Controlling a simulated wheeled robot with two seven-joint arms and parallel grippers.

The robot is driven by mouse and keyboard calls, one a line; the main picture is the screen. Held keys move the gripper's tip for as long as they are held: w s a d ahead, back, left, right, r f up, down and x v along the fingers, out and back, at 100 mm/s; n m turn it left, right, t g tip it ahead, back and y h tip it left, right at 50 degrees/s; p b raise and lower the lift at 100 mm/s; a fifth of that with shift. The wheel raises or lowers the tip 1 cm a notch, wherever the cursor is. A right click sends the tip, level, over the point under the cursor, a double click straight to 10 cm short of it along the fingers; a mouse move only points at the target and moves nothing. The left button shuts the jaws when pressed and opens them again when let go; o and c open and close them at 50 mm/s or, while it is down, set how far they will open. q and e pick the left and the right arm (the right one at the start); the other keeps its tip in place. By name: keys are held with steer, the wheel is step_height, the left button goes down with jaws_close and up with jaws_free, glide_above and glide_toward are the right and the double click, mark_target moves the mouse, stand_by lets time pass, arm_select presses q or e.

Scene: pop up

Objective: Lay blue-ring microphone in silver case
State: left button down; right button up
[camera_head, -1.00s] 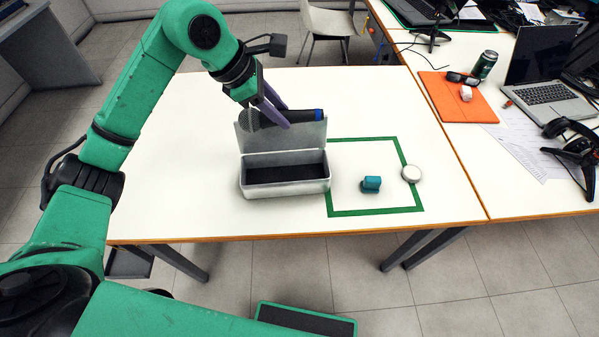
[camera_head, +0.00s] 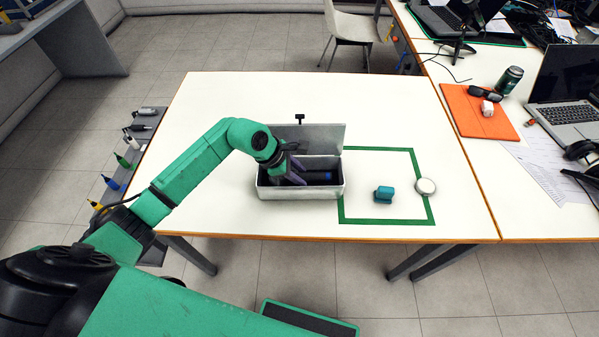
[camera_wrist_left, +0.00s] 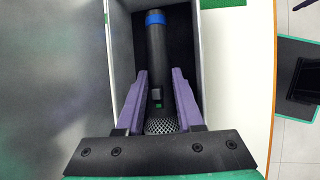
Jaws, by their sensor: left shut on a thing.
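The silver case (camera_head: 300,193) stands open on the white table, its lid (camera_head: 328,139) raised at the back. My left gripper (camera_head: 292,177) reaches down into the case, shut on the blue-ring microphone (camera_head: 316,176). In the left wrist view the black microphone (camera_wrist_left: 157,60) lies lengthwise within the case walls, its blue ring (camera_wrist_left: 155,18) at the far end and its mesh head near the gripper (camera_wrist_left: 159,100). Purple fingers flank its body. Whether it touches the case floor cannot be told. My right gripper is not in view.
A green tape outline (camera_head: 385,221) right of the case encloses a small teal object (camera_head: 384,194). A round white object (camera_head: 426,187) sits on its right edge. Several coloured items hang beyond the table's left edge. The table's left part is clear.

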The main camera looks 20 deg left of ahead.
arm_select(q)
steer(key=c, duration=1)
jaws_free()
steer(key=shift+f, duration=0.15)
steer(key=shift+o, duration=0.8)
steer(key=shift+r, duration=0.35)
steer(key=shift+s+a+r, duration=0.1)
steer(key=shift+a+r, duration=0.1)
steer(key=shift+r, duration=0.1)
steer(key=b+v, duration=0.1)
steer(key=v, duration=1)
steer(key=shift+b, duration=0.3)
